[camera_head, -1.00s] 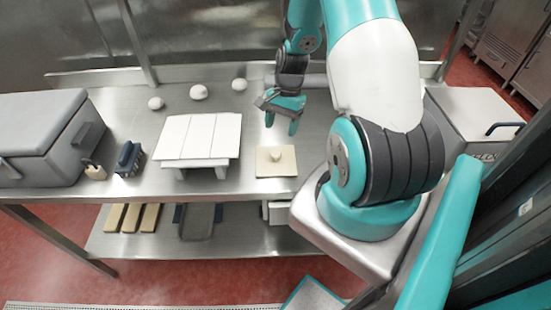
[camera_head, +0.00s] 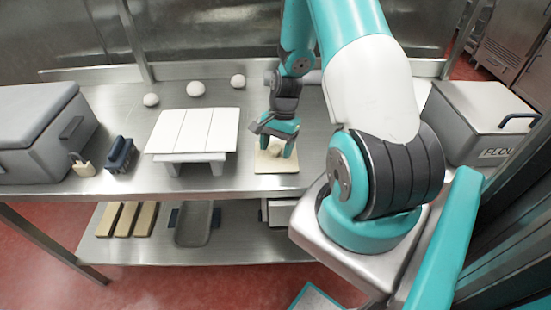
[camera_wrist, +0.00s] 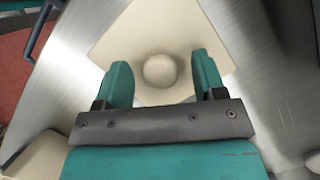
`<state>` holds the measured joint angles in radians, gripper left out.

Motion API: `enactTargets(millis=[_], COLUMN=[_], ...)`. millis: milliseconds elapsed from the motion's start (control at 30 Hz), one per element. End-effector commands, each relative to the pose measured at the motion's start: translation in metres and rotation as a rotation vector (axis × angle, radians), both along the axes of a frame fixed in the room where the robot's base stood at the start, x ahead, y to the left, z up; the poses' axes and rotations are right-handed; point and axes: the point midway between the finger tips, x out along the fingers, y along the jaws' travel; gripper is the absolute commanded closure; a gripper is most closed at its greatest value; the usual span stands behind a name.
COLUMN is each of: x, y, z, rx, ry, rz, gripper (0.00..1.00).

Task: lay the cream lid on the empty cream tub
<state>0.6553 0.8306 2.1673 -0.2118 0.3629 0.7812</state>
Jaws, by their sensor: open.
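The cream lid (camera_head: 277,166) is a flat square with a round knob, lying on the steel table right of the white slatted stand. In the wrist view the lid (camera_wrist: 145,28) shows with its knob (camera_wrist: 160,71) between my two fingers. My gripper (camera_head: 275,153) is open just above the lid, its teal fingers on either side of the knob with gaps. The gripper also shows in the wrist view (camera_wrist: 160,82). I cannot tell the empty cream tub for sure; a pale piece (camera_wrist: 35,158) shows partly at the lower left of the wrist view.
A white slatted stand (camera_head: 195,132) is left of the lid. Several pale round lumps (camera_head: 195,88) lie behind it. A blue brush-like item (camera_head: 121,155) and a grey chest (camera_head: 35,135) are further left. A grey lidded box (camera_head: 485,115) stands at the right.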

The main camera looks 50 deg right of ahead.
Motion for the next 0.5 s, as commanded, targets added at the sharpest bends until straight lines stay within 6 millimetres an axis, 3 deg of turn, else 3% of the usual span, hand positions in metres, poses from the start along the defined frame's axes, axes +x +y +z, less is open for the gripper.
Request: enactTargets(millis=[100, 300, 333, 500], x=[-0.0001, -0.0002, -0.0002, -0.0002], y=[-0.0001, -0.0002, -0.0002, -0.0002], z=[0.0002, 0.0003, 0.0003, 0.0007], rx=[0.0, 0.0, 0.0, 0.0], ry=[0.0, 0.0, 0.0, 0.0], rz=[0.0, 0.0, 0.0, 0.0], gripper=[0.38, 0.84, 0.88, 0.89])
